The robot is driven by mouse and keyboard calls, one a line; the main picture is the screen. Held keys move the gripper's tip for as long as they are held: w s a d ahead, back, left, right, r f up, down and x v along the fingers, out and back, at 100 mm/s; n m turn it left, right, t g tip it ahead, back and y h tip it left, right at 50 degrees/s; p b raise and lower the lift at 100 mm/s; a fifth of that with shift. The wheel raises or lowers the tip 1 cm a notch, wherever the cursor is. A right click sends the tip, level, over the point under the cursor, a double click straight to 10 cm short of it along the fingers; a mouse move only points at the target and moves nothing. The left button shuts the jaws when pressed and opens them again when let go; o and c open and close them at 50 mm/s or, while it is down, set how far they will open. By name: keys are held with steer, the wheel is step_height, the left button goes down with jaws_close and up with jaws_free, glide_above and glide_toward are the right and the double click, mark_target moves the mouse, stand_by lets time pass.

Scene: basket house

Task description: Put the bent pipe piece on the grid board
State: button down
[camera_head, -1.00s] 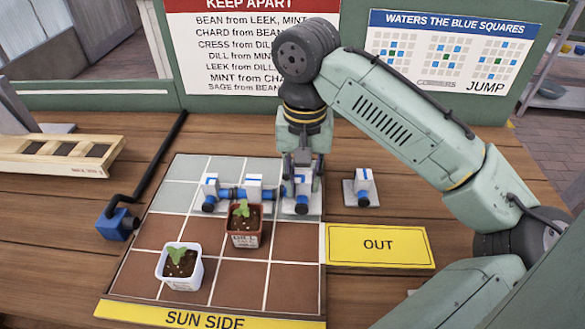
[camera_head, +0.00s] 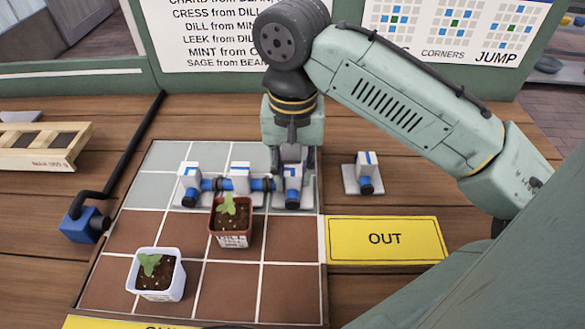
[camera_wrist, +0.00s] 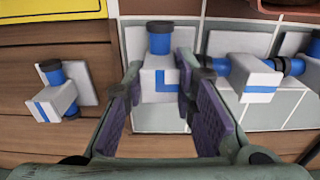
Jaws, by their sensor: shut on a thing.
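My gripper (camera_head: 291,160) is shut on a white and blue bent pipe piece (camera_head: 292,184) with a blue L mark on top. In the wrist view my gripper (camera_wrist: 158,100) has a finger on either side of this bent pipe piece (camera_wrist: 160,75), and its blue end points to the top of the picture. The piece is upright at the right end of a grey row of the grid board (camera_head: 295,285), low at the tiles; I cannot tell whether it fully rests there. To its left, other pipe pieces (camera_head: 240,178) stand joined in line.
Another pipe piece (camera_head: 364,175) stands on the wood right of the board, behind the yellow OUT sign (camera_head: 386,239). A brown pot (camera_head: 231,222) and a white pot (camera_head: 156,274) stand on the brown tiles. A blue block with black pipe (camera_head: 84,222) is at left.

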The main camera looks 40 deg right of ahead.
mark_target(293, 170)
steer(key=shift+f, duration=0.1)
steer(key=c, duration=1.8)
jaws_free()
steer(key=shift+f, duration=0.1)
steer(key=o, duration=0.5)
step_height(293, 170, up, 12)
steer(key=shift+r, duration=0.2)
